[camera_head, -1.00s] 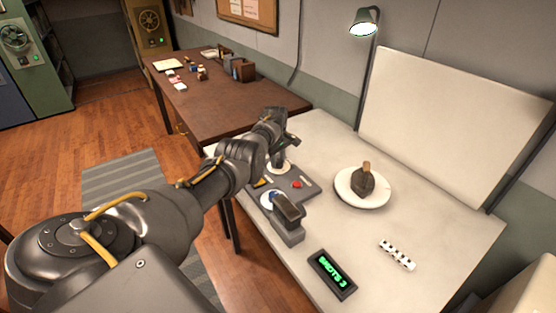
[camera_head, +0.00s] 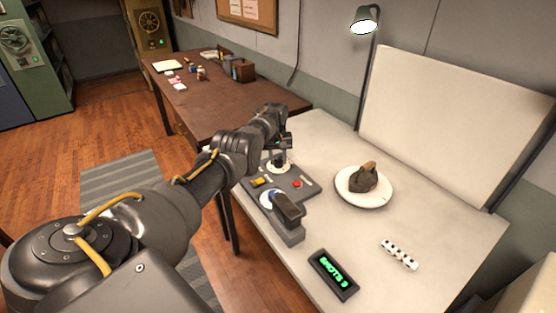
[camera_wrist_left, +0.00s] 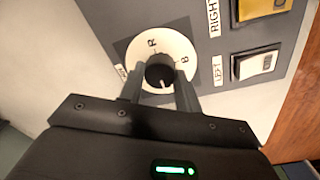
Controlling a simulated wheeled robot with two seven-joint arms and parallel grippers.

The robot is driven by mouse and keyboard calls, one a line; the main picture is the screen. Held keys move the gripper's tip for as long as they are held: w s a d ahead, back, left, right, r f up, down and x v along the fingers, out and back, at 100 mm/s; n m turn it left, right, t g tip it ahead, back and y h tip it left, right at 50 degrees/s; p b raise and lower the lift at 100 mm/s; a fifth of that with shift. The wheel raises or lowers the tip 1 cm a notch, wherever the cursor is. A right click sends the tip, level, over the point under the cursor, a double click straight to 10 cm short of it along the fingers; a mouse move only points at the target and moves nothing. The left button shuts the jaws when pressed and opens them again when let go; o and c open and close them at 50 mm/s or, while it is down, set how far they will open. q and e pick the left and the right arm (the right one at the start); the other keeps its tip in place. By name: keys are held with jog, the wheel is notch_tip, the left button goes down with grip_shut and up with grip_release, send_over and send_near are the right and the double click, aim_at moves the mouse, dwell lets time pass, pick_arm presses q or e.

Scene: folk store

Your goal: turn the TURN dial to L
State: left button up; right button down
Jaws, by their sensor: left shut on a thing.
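The TURN dial (camera_head: 278,167) is a white disc with a dark knob on the grey control panel (camera_head: 311,187). In the left wrist view the dial (camera_wrist_left: 135,53) shows the letters R and B; the rest of its face is hidden by the fingers, and no L shows. The dark knob (camera_wrist_left: 159,72) has a pale mark on its near side, toward my gripper body. My left gripper (camera_head: 279,153) is over the dial. Its fingers, also in the left wrist view (camera_wrist_left: 160,88), are shut on the knob, one on each side.
The panel has a yellow switch labelled RIGHT (camera_wrist_left: 262,7), a white switch labelled LEFT (camera_wrist_left: 257,65) and a red button (camera_head: 297,184). A dark device (camera_head: 288,208) stands in front. A white plate (camera_head: 348,198) holds a brown lump. A green-lit display (camera_head: 333,272) and a spotted bar (camera_head: 399,254) lie nearer.

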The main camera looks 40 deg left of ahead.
aim_at(278, 159)
dwell(0.3)
pick_arm(q)
jog(key=o, duration=1)
jog(key=shift+c, duration=0.2)
notch_tip(278, 159, up, 3)
jog(key=shift+a+r+p, duration=0.1)
jog(key=shift+p, duration=0.9)
notch_tip(278, 159, up, 8)
jog(key=shift+s+b, duration=0.15)
jog(key=shift+b, duration=0.15)
jog(key=shift+a+f, duration=0.1)
jog(key=shift+f, duration=0.1)
